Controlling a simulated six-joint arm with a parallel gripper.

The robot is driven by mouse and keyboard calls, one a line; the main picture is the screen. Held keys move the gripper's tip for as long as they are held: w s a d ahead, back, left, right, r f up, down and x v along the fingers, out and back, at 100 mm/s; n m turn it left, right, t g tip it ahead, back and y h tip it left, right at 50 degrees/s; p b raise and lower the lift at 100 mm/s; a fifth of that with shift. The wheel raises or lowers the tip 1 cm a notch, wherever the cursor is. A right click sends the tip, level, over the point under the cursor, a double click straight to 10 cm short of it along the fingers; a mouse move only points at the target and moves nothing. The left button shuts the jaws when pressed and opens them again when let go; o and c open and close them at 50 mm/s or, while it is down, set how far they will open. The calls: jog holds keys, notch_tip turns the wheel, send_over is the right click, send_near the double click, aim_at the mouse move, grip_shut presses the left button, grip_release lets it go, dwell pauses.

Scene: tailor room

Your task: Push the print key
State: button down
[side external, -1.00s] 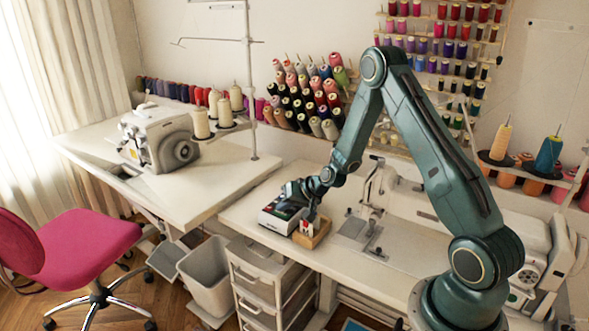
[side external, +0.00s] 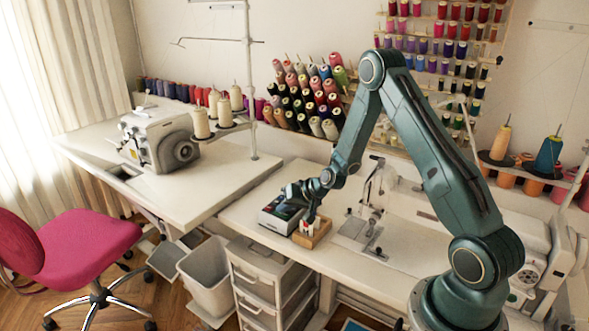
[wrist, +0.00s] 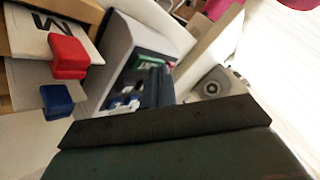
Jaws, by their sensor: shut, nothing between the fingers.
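A small white-and-dark device (side external: 274,222) sits on the near table, left of a small wooden box. In the wrist view the device (wrist: 116,57) shows a green screen (wrist: 150,63) and a few small keys (wrist: 123,102). I cannot tell which is the print key; no label is legible. My gripper (side external: 312,214) points down beside the device and the box. In the wrist view my gripper's fingers (wrist: 157,72) are shut and empty, and overlap the screen and part of the key area. I cannot tell whether they touch it.
The wooden box (side external: 318,238) stands right against the device. A red block (wrist: 68,56) and a blue block (wrist: 56,101) sit close by in the wrist view. A sewing machine (side external: 376,190) stands to the right; a white table (side external: 215,182) lies to the left.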

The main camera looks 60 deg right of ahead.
aim_at(285, 215)
dwell(0.7)
jog(key=shift+r, duration=0.75)
jog(key=shift+r, duration=2.5)
